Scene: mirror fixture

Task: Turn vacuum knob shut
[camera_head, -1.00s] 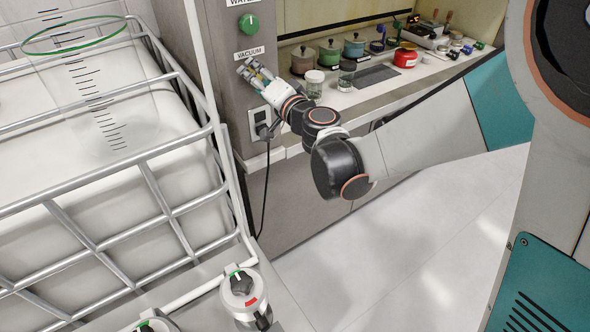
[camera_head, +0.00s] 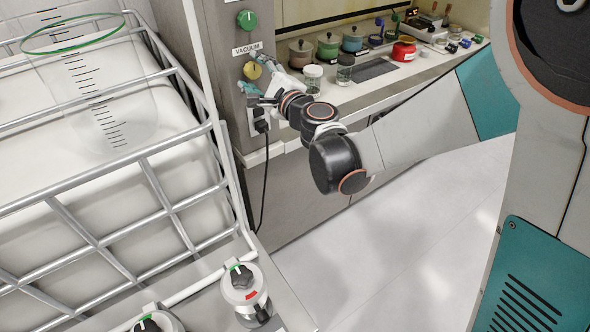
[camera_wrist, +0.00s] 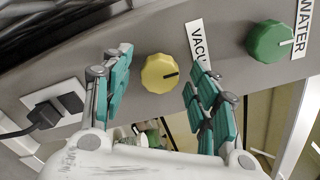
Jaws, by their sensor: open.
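The yellow vacuum knob (camera_head: 252,70) is on the grey panel under the VACUUM label (camera_head: 247,49). In the wrist view the knob (camera_wrist: 160,73) shows a dark pointer line toward the right, at the label side. My gripper (camera_wrist: 155,85) is open, with its teal-padded fingers to the left and right of the knob and gaps on both sides. Neither finger appears to touch it. In the head view my gripper (camera_head: 259,80) is at the panel, with its fingers around the knob's lower left and upper right.
The green WATER knob (camera_head: 246,19) is above the vacuum knob. A socket with a black plug (camera_head: 261,126) is below. Glass jars (camera_head: 345,72) and coloured pots (camera_head: 328,46) stand on the bench to the right. A caged white tank (camera_head: 110,160) is at left.

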